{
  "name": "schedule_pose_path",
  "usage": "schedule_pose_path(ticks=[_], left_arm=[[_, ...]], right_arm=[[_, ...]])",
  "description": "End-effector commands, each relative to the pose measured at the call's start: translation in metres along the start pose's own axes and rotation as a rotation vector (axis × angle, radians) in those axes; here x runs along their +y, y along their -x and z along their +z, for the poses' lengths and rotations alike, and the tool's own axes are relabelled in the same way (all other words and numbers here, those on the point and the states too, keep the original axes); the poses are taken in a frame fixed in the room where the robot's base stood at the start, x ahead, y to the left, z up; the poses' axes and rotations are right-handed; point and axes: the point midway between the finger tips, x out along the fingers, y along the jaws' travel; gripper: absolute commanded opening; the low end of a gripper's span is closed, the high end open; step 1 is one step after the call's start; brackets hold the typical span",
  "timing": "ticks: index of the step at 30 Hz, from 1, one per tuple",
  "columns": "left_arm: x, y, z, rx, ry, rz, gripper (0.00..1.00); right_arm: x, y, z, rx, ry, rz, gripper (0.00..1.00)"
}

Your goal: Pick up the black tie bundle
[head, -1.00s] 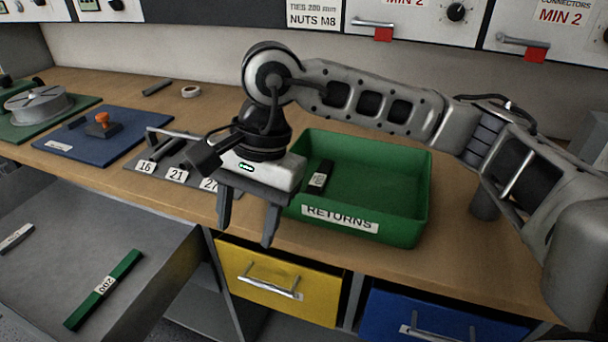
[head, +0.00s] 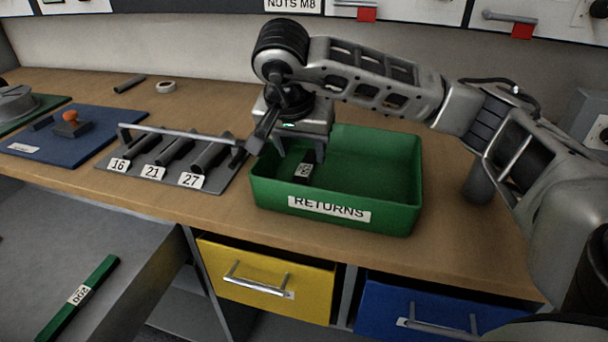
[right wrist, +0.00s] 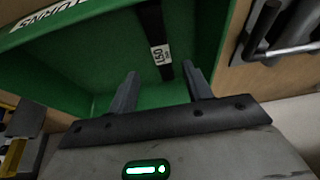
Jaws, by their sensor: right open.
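The black tie bundle (head: 304,179) with a white label lies inside the green RETURNS bin (head: 400,213), near its left side. In the right wrist view the bundle (right wrist: 153,25) runs across the bin floor, and its near end reaches between the finger directions. My right gripper (head: 300,153) is open and points down over the left part of the bin. In the right wrist view its two fingers (right wrist: 160,71) stand apart on either side of the bundle's line, with nothing held. The exact height above the bundle is hard to tell. My left gripper is not in view.
A grey rack (head: 118,181) marked 16, 21, 27 with a raised bar stands just left of the bin. A green tie bundle (head: 80,296) lies in the grey tray at lower left. A blue board (head: 60,150) sits farther left. The bin's right half is empty.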

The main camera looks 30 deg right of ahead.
Motion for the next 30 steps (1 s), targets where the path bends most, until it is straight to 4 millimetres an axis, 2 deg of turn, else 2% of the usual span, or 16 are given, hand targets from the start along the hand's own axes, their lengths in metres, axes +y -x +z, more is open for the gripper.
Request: schedule_pose_path(ticks=[4,12,21,26,27,30], left_arm=[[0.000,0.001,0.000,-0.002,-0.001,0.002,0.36],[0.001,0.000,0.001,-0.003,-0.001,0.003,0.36],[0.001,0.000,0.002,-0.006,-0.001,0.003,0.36],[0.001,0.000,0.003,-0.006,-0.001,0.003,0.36],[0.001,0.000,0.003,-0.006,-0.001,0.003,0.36],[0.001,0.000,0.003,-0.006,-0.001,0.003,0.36]], right_arm=[[-0.001,-0.012,0.002,-0.001,0.000,0.002,0.50],[-0.002,-0.050,0.005,-0.001,-0.001,0.002,0.50],[-0.003,-0.053,0.004,0.000,0.000,-0.001,0.50],[-0.003,-0.053,0.004,0.000,0.000,-0.001,0.06],[-0.003,-0.053,0.004,0.000,0.000,-0.001,0.02],[-0.003,-0.053,0.004,0.000,0.000,-0.001,0.01]])
